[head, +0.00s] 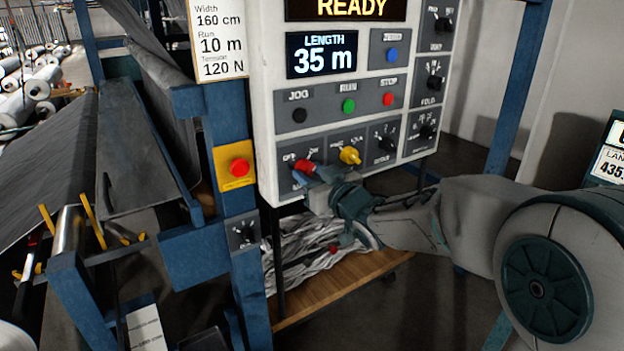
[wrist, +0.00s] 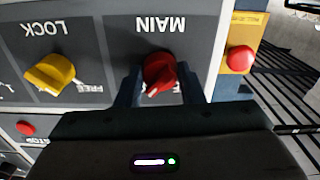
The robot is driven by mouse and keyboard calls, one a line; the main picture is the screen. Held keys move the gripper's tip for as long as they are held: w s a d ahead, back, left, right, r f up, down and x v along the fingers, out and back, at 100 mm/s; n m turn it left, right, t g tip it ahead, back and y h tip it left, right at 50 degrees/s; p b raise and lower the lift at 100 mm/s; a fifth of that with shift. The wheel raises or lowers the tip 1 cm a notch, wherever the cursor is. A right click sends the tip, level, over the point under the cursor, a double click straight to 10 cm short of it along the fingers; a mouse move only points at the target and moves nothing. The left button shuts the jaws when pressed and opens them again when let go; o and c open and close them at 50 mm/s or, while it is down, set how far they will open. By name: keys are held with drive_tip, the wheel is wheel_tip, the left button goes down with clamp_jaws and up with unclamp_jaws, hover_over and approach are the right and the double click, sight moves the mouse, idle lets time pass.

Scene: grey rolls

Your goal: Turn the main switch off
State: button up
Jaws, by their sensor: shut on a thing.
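The main switch is a red rotary knob (head: 304,166) at the lower left of the grey control panel. In the wrist view, which is upside down, the knob (wrist: 158,72) is under the word MAIN. My gripper (wrist: 158,92) has one finger on each side of it and is shut on it. The knob's pale mark points down and left in the wrist view, away from a partly covered label ending in F on the right. The other label is hidden by a finger. In the head view my gripper (head: 314,174) reaches the knob from the right.
The yellow LOCK knob (head: 350,155) is close beside the main switch. A red button on a yellow plate (head: 240,167) is to the left. JOG, RUN and STOP (head: 388,99) buttons are above.

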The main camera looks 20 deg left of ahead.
drive_tip(key=n+b, duration=0.1)
drive_tip(key=b, duration=0.1)
drive_tip(key=n+b, duration=0.2)
drive_tip(key=shift+f, duration=0.35)
drive_tip(key=shift+r+n+b, duration=0.15)
drive_tip(key=shift+n+b, duration=2.55)
drive_tip(key=shift+n, duration=0.75)
drive_tip(key=shift+r+n+b, duration=0.15)
drive_tip(key=shift+n+b, duration=2.5)
drive_tip(key=shift+n, duration=0.8)
drive_tip(key=o, duration=1)
drive_tip(key=shift+r, duration=0.1)
drive_tip(key=shift+d, duration=0.15)
